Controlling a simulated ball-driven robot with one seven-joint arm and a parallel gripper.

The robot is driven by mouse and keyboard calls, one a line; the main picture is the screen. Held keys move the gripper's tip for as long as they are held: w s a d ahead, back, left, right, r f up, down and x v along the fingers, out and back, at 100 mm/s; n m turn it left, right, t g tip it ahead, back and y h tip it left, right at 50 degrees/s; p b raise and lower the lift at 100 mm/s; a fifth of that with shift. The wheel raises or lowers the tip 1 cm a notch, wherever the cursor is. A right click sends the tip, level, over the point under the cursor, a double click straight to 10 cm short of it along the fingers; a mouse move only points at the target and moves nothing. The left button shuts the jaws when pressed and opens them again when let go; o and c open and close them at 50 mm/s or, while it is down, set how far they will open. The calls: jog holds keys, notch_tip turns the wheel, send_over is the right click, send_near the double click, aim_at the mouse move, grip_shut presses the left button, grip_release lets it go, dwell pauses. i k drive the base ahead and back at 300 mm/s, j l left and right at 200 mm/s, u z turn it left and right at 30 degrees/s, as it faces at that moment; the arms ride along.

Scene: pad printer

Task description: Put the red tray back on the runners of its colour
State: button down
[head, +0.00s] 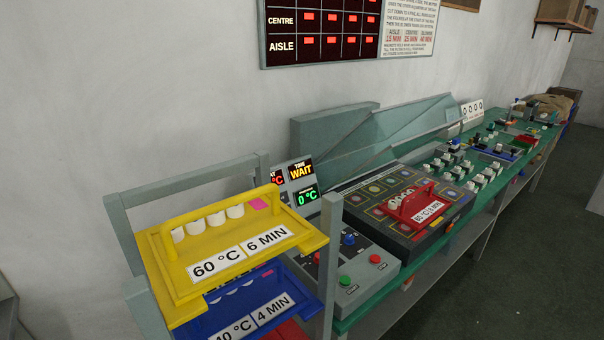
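The red tray (408,208) sits on the dark flat top of a machine (372,207) on the green bench. It has a raised red handle, a white label with a temperature and minutes, and several small white pieces in it. A grey rack (120,225) stands at the front left. It holds a yellow tray (180,268) marked 60 °C, 6 MIN, with a blue tray (292,280) below it. A red part (287,331) shows under the blue tray at the bottom edge, mostly hidden; I cannot tell if it is the runners. My gripper is not in view.
A control box (350,285) with green and red buttons stands between rack and machine. Display panels (301,185) and a raised grey lid (395,130) are behind. Many small blocks (465,165) cover the bench further right. The floor (500,260) at right is clear.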

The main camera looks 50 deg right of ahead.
aim_at(415, 206)
jog(key=z, duration=1.7)
